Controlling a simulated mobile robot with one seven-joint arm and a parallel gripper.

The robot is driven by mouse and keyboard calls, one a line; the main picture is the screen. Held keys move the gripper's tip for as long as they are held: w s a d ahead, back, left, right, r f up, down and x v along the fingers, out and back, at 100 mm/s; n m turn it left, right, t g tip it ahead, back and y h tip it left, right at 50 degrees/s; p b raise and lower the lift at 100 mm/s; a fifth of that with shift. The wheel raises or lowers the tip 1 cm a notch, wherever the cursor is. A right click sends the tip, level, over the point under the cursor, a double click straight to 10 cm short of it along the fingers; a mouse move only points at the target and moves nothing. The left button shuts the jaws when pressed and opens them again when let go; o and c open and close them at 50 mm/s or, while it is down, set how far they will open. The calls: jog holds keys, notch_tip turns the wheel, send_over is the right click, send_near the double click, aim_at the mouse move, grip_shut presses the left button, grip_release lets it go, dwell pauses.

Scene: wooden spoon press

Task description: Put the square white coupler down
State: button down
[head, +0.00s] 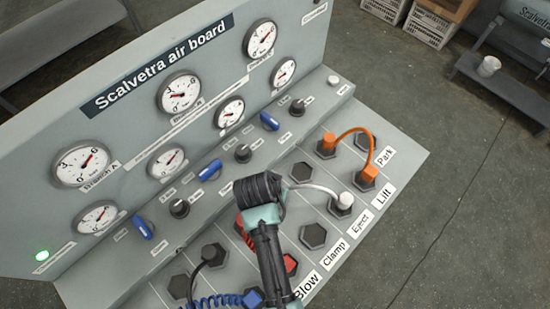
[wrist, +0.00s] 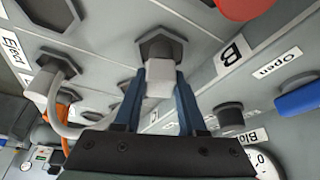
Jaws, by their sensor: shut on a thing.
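My gripper (wrist: 160,76) shows in the wrist view with its two blue fingers closed on the square white coupler (wrist: 159,84). The coupler lines up with a dark hexagonal socket (wrist: 160,42) and overlaps it in the picture; I cannot tell whether it is seated. In the head view my wrist hides the fingers and the coupler. A white hose (head: 315,187) runs from under my wrist to another white coupler (head: 345,200), which sits in a socket by the Eject label. That coupler also shows in the wrist view (wrist: 44,84).
An orange hose (head: 352,133) joins two orange couplers on the right sockets. Red couplers (head: 290,264) and a blue coiled hose (head: 215,301) lie near my arm. An empty Clamp socket (head: 313,236) is to the right. Blue handles and gauges line the grey air board (head: 225,62).

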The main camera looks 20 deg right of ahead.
jog(key=shift+c, duration=2.4)
grip_release()
jog(key=v, duration=1.2)
jog(key=w+a+r+n+t, duration=0.15)
jog(key=w+r+t, duration=0.3)
jog(key=r, duration=0.55)
jog(key=w+a+r+n+t, duration=0.1)
jog(key=w+r+n+t, duration=0.15)
jog(key=w+r, duration=0.5)
jog(key=w+a+r+n+t, duration=0.1)
jog(key=w+r+t, duration=0.35)
jog(key=r, duration=0.65)
jog(key=s+a+r+n+t+y, duration=0.1)
jog(key=s+r+t, duration=0.3)
jog(key=r, duration=0.7)
jog(key=s+a+r+n+t+y, duration=0.1)
jog(key=s+r+t, duration=0.3)
jog(key=r, duration=0.7)
jog(key=s+a+r+n+t+y, duration=0.1)
jog(key=s+a+r+n+t, duration=0.1)
jog(key=r, duration=0.9)
jog(key=s+a+t, duration=0.1)
jog(key=s+t, duration=0.1)
jog(key=s, duration=0.1)
jog(key=shift+a+n+t+p, duration=0.3)
jog(key=shift+a+t+p, duration=0.05)
jog(key=shift+p, duration=0.05)
jog(key=shift+r, duration=0.1)
